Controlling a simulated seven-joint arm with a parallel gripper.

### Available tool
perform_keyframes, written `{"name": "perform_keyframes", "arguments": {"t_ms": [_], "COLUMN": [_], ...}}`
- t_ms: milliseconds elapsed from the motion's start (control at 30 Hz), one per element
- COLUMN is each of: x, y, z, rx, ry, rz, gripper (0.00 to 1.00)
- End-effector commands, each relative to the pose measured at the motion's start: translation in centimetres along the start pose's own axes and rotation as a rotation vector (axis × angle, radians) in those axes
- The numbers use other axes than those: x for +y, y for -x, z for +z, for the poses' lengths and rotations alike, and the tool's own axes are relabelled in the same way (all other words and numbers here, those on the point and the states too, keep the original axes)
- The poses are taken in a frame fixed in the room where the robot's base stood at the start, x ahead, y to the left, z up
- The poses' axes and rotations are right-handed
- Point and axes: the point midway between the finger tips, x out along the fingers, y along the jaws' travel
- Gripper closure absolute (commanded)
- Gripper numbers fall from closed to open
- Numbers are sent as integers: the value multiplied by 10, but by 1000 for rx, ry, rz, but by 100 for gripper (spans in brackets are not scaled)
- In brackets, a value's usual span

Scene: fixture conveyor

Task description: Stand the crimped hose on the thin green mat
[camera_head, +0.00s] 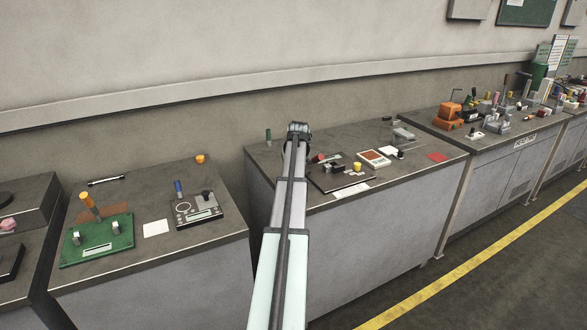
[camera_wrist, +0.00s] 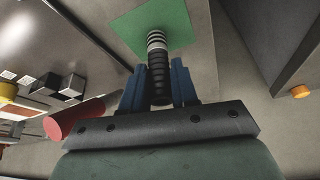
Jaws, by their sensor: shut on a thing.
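In the wrist view, the crimped hose (camera_wrist: 157,45) is a black ridged cylinder with pale rings near its far end. My gripper (camera_wrist: 160,80) has its blue fingers shut on it, one on each side. The thin green mat (camera_wrist: 184,19) lies on the grey bench top, and the hose's far end overlaps it in the picture. I cannot tell whether that end touches the mat. In the head view, my gripper (camera_head: 298,129) is over the back of the middle bench. The hose and mat cannot be made out there, with my arm in front.
A red cylinder (camera_wrist: 75,118) lies left of my gripper in the wrist view. An orange cylinder (camera_wrist: 300,91) is at the right, across a gap between benches. In the head view, a dark green upright thing (camera_head: 268,134) stands left of my gripper, and a dark fixture (camera_head: 330,181) sits to the right.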

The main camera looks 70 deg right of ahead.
Motion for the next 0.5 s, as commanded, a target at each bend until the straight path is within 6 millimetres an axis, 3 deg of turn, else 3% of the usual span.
{"name": "perform_keyframes", "arguments": {"t_ms": [500], "x": [0], "y": [-6], "z": [2], "rx": [0], "ry": [0], "rz": [0], "gripper": [100]}}
